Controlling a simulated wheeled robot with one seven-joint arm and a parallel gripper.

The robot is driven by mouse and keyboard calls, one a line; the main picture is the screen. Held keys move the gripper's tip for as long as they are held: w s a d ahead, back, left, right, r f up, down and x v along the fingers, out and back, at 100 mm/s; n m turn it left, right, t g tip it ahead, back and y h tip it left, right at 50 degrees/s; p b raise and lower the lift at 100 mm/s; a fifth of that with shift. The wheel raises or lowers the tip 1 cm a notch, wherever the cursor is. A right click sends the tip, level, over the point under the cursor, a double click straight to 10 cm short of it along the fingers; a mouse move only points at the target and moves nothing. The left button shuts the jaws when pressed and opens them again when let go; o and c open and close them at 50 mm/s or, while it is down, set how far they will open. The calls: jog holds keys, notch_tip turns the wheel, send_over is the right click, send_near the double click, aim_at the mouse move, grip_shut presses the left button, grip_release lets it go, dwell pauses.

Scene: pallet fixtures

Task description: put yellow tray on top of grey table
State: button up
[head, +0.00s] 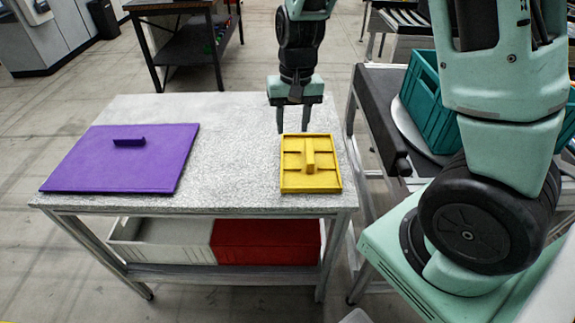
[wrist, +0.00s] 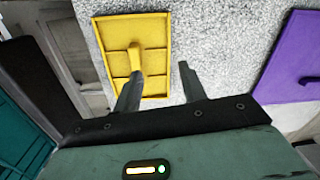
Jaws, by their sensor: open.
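The yellow tray (head: 292,184) lies flat on the speckled grey table (head: 232,150), near its right front corner. It has a raised handle in its middle and low ribs. In the wrist view the yellow tray (wrist: 153,33) is at the upper middle, partly covered by one finger. My gripper (head: 292,128) is open and empty, pointing down just behind the tray's far edge in the head view. In the wrist view my gripper's fingers (wrist: 160,82) are spread, one in front of the tray and one over bare grey tabletop (wrist: 215,40). The gripper appears apart from the tray.
A purple panel with a handle (head: 120,165) lies on the table's left side. White (head: 170,231) and red (head: 265,241) bins sit on the shelf below. A teal crate (head: 428,105) stands to the right beyond a dark rail. The table's middle is clear.

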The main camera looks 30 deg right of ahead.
jog(key=s+a+r+n, duration=0.45)
jog(key=s+a, duration=0.35)
jog(key=a, duration=0.5)
jog(key=s+a+r+n, duration=0.1)
jog(key=s+a+n, duration=0.2)
jog(key=s, duration=0.3)
jog(key=s+a+r+n, duration=0.1)
jog(key=s+a+n, duration=0.1)
jog(key=s+n, duration=0.3)
jog(key=s, duration=0.2)
jog(key=shift+s+a+r, duration=0.15)
jog(key=shift+s+a, duration=0.15)
jog(key=shift+a, duration=0.1)
